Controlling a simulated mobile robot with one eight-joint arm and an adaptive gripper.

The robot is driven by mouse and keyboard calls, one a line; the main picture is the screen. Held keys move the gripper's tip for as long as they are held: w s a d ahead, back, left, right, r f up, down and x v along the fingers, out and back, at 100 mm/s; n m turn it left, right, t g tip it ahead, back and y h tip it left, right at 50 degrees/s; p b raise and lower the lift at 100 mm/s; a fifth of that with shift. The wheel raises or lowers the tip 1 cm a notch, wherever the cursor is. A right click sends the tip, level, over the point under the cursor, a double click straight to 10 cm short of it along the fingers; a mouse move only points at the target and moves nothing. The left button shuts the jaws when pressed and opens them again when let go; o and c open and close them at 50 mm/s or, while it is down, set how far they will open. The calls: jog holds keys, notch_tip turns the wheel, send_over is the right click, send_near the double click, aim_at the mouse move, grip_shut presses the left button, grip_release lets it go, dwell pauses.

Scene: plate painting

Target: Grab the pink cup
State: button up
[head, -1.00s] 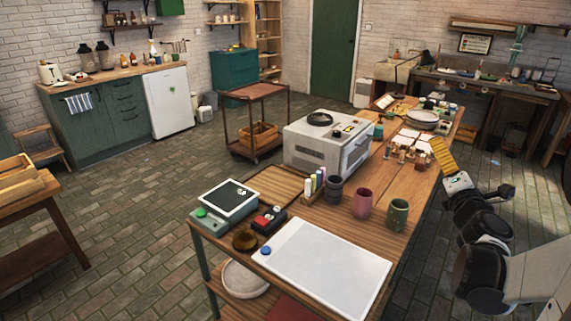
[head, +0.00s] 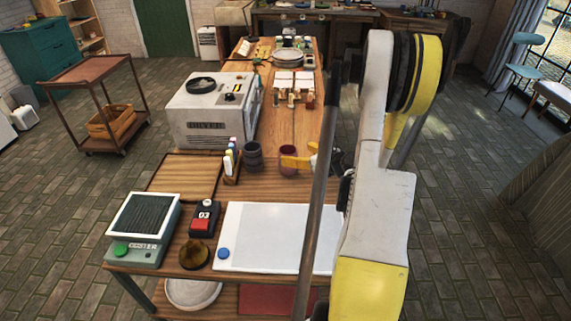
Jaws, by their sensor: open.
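The pink cup (head: 287,172) stands upright on the wooden workbench (head: 292,125), just right of a dark grey cup (head: 252,156). The gripper is open. I cannot tell whether a finger touches the cup or whether the cup lies between the fingers. The green cup seen earlier to the right is hidden behind my arm.
A white kiln-like box (head: 208,112) stands behind the cups at left. Several small bottles (head: 231,160) stand left of the grey cup. A white board (head: 265,240) covers the near bench. A scale (head: 143,230) and red-black device (head: 204,218) sit at left.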

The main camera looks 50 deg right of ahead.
aim_at(283, 151)
jog(key=b+x, duration=0.2)
jog(key=x, duration=0.4)
jog(key=shift+f, duration=0.3)
jog(key=shift+r, duration=0.1)
jog(key=c, duration=1.5)
